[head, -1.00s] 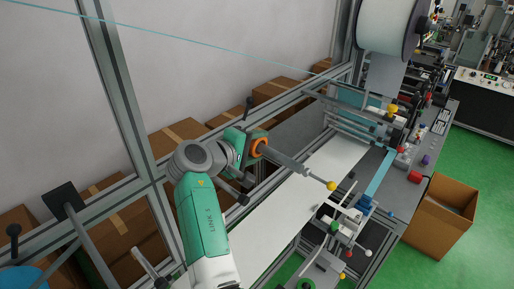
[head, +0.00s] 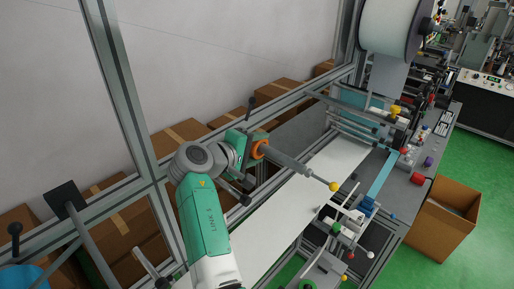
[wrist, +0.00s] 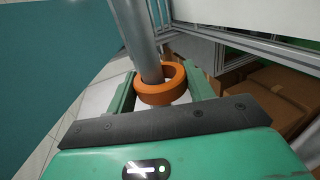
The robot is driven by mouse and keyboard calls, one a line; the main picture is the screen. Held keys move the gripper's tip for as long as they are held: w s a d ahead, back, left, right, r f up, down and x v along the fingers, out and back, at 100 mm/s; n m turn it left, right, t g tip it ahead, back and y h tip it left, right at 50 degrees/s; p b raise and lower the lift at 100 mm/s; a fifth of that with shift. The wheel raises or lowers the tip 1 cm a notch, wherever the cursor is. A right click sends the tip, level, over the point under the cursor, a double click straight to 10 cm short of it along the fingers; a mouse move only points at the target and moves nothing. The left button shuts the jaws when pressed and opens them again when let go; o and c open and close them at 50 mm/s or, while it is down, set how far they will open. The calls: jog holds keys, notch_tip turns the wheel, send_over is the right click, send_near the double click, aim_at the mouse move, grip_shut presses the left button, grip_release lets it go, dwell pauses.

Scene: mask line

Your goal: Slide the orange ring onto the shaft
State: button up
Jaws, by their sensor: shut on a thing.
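The orange ring (wrist: 160,97) is between the two green fingers of my gripper (wrist: 161,86) in the wrist view, and the gripper is shut on it. The grey shaft (wrist: 138,32) comes down from the top and enters the ring's hole. A grey part shows below the ring, so the ring appears to be around the shaft. In the head view the orange ring (head: 261,151) is at the shaft's upper left end, at my gripper (head: 257,148). The shaft (head: 287,163) slopes down to the right. How far the ring is along it is hard to tell.
A yellow knob (head: 334,187) is near the shaft's lower right end. A white sheet (head: 262,219) lies below. Metal frame rails (head: 222,131) and cardboard boxes (head: 183,136) are close behind my arm. An open carton (head: 442,224) stands at the right.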

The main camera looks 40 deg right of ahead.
jog(key=o, duration=1.1)
jog(key=shift+c, duration=0.2)
jog(key=v, duration=0.7)
jog(key=shift+a+r+b, duration=0.15)
jog(key=shift+a+b, duration=0.25)
jog(key=shift+b, duration=0.05)
